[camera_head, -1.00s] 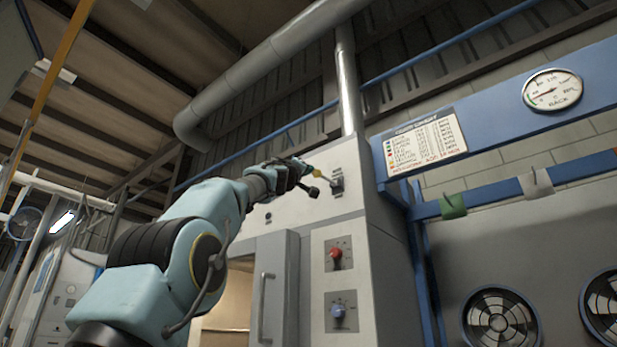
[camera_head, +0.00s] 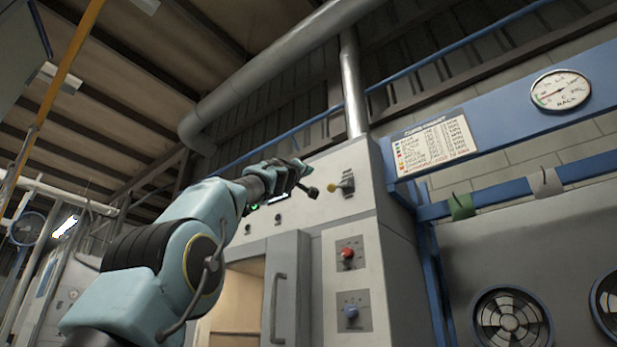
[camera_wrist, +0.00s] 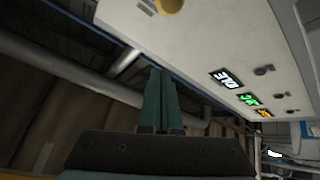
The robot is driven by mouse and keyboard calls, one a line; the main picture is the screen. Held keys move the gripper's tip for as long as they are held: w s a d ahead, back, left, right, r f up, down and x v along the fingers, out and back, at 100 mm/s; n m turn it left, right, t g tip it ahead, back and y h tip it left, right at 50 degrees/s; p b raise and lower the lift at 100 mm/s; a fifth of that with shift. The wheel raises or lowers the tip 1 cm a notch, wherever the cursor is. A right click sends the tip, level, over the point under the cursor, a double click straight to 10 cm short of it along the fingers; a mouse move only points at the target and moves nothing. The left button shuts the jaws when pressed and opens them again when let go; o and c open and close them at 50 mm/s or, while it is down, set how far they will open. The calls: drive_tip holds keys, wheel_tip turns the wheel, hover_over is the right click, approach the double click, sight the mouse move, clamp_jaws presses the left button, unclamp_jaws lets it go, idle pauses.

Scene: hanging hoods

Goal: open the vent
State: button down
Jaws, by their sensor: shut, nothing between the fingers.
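A lever with a yellow knob (camera_head: 332,188) projects from a small plate (camera_head: 347,184) high on the pale grey hood cabinet (camera_head: 345,215). A metal duct pipe (camera_head: 352,95) rises from the cabinet top. My gripper (camera_head: 302,170) is just left of the yellow knob, apart from it in the picture. In the wrist view my gripper's green fingers (camera_wrist: 161,98) are together with nothing between them. The yellow knob (camera_wrist: 168,5) is cut by the top edge of that view, beyond the fingertips. The depth gap between fingers and knob is hard to judge.
Below the lever are a red knob (camera_head: 347,253) and a blue knob (camera_head: 351,312), with a grey door and handle (camera_head: 275,300) beside them. Lit displays (camera_wrist: 248,100) are on the cabinet face. A blue frame with a gauge (camera_head: 560,91) is at right.

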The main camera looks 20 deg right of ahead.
drive_tip(key=s+a+f+b, duration=0.2)
drive_tip(key=s+f+b, duration=0.1)
drive_tip(key=f+b, duration=0.5)
drive_tip(key=shift+s+a+f+b, duration=0.15)
drive_tip(key=shift+s+f+b, duration=0.05)
drive_tip(key=shift+b, duration=0.25)
